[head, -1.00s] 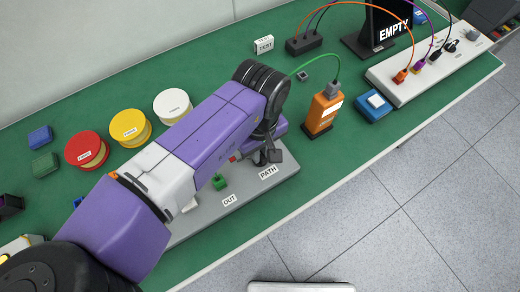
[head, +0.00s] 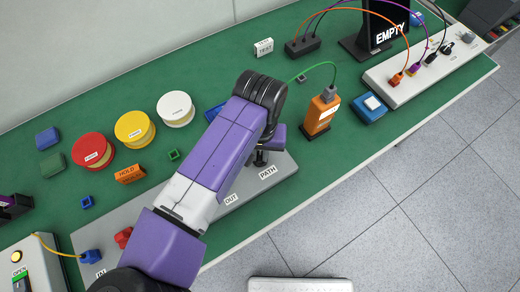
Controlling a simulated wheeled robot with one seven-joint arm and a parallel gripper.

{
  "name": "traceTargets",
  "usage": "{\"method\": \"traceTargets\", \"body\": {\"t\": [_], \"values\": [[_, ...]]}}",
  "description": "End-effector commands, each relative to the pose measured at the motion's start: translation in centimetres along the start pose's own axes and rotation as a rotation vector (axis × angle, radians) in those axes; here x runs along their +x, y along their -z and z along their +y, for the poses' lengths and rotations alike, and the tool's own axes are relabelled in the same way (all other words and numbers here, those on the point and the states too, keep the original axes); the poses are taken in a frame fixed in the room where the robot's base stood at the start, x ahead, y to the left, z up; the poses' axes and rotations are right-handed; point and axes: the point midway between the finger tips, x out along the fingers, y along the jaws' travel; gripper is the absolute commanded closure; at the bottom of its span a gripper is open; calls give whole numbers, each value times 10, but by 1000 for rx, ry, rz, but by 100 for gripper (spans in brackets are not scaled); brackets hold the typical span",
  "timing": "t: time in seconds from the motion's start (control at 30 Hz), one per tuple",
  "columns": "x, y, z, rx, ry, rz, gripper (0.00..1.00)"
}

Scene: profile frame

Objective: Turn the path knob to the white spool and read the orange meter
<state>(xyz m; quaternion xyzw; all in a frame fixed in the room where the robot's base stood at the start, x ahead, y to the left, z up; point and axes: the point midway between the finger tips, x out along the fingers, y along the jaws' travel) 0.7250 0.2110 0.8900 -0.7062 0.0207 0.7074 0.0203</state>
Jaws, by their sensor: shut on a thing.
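The white spool (head: 175,109) stands on the green bench, behind and left of my arm, at the right end of a row of spools. The orange meter (head: 320,117) stands upright to the right of my gripper, with a green wire plugged into its grey top. The writing on its white face is too small to read. My gripper (head: 262,160) points down just above the PATH label (head: 268,173), at the right end of the grey panel (head: 284,165). It is shut on the path knob, which is mostly hidden, so its pointing direction cannot be told.
A yellow spool (head: 134,128), a red spool (head: 91,149) and an orange HOLD block (head: 130,174) are left of my arm. A blue box (head: 368,108) sits beside the meter. A black EMPTY screen (head: 382,30) and white socket strip (head: 429,65) are at the right.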

Motion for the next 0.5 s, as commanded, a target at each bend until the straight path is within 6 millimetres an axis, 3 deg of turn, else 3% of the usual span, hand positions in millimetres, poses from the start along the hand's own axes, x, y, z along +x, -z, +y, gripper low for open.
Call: {"method": "traceTargets", "body": {"t": [0.5], "values": [[-2, 1, -1, 287, 1, 4, 100]]}}
